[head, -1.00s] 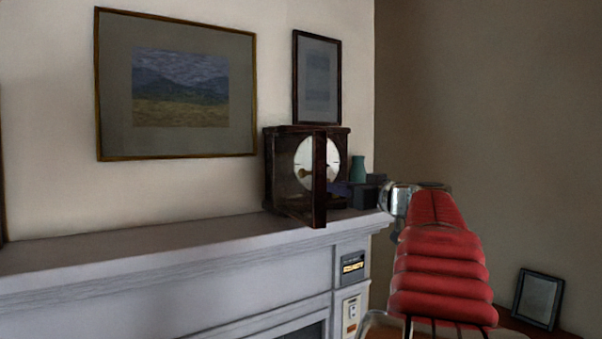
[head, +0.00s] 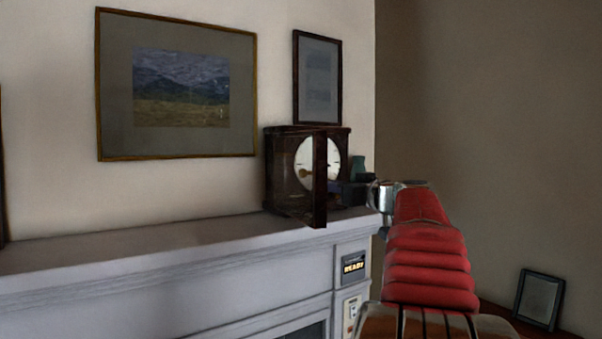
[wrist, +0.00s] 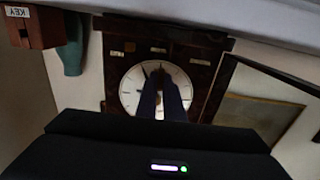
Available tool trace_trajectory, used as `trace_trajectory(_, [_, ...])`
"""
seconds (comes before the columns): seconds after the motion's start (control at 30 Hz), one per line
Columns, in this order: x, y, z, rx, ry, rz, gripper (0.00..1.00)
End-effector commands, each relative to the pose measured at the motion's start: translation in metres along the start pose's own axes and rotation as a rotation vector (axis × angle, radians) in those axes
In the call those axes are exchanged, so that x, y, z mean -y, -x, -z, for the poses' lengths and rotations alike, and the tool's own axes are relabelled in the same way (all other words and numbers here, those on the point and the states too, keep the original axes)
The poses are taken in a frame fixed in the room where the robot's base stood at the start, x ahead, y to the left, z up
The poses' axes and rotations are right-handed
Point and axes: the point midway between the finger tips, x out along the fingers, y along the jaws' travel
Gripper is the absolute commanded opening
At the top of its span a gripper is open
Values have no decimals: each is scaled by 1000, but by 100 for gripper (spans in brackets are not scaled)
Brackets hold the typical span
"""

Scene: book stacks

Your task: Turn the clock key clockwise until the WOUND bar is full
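The dark wooden clock (head: 288,172) stands on the mantel with its door (head: 320,180) swung open. Its white dial (head: 333,150) faces out, and a brass key (head: 306,173) shows at the dial in the head view. The wrist view is upside down and shows the dial (wrist: 130,92) beyond my gripper (wrist: 160,78). Its two dark fingers are close together and cover the dial's middle, hiding most of the key there. In the head view the fingers lie right of the door, partly hidden. I cannot tell whether they touch the key. No legible WOUND bar shows.
A brown box labelled KEY (wrist: 35,27) and a teal vase (head: 358,168) stand beside the clock. The open door and its glass frame (wrist: 262,95) stick out beside my gripper. A panel reading READY (head: 353,265) is on the mantel front. The mantel's left is clear.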

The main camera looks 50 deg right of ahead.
Motion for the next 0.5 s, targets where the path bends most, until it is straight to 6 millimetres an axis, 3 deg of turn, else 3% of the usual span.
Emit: trace_trajectory(0.5, [-1,-1,0,0,0,-1,0])
